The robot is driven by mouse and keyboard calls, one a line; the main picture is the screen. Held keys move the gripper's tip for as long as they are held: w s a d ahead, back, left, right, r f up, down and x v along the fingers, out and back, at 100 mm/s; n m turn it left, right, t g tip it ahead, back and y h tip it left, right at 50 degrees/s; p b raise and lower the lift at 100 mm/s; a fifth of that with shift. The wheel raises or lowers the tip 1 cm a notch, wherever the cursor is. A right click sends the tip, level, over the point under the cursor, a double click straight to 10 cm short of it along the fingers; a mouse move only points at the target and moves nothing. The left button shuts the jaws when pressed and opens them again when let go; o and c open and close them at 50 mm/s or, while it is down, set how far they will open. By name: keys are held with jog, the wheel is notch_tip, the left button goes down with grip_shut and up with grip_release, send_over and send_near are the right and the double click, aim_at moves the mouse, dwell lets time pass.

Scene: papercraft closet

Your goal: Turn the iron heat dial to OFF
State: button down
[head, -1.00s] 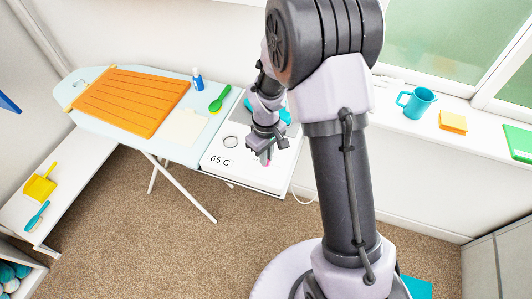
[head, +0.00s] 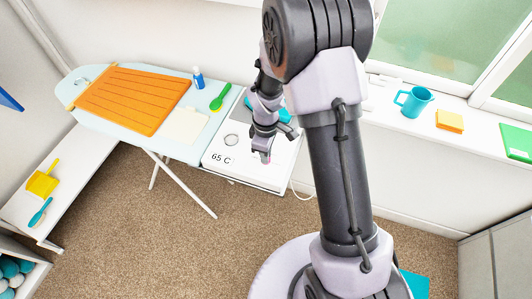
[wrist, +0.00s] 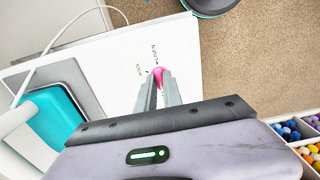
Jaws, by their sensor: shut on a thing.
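The heat dial (wrist: 160,72) is a small pink knob on a white panel (wrist: 115,57) in the wrist view. My gripper (wrist: 160,85) is shut on the dial, with its two grey fingers on either side of it. Small printed labels stand around the dial, too small to read surely. In the head view my gripper (head: 266,154) is low over the white panel, and a bit of pink shows at its tips. The teal iron (wrist: 58,118) lies on a grey plate beside the panel. In the head view it is partly hidden behind my arm (head: 283,115).
The ironing board (head: 72,88) with an orange folded cloth (head: 135,100), a green brush (head: 220,97) and a blue bottle (head: 198,78) stands left of the panel. A white cord (wrist: 75,22) runs past the iron. Carpeted floor (head: 150,240) is open in front.

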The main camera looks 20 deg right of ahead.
jog(key=c, duration=1.5)
grip_release()
jog(key=shift+r, duration=0.1)
notch_tip(320, 180, up, 17)
jog(key=p, duration=0.5)
jog(key=shift+r, duration=0.1)
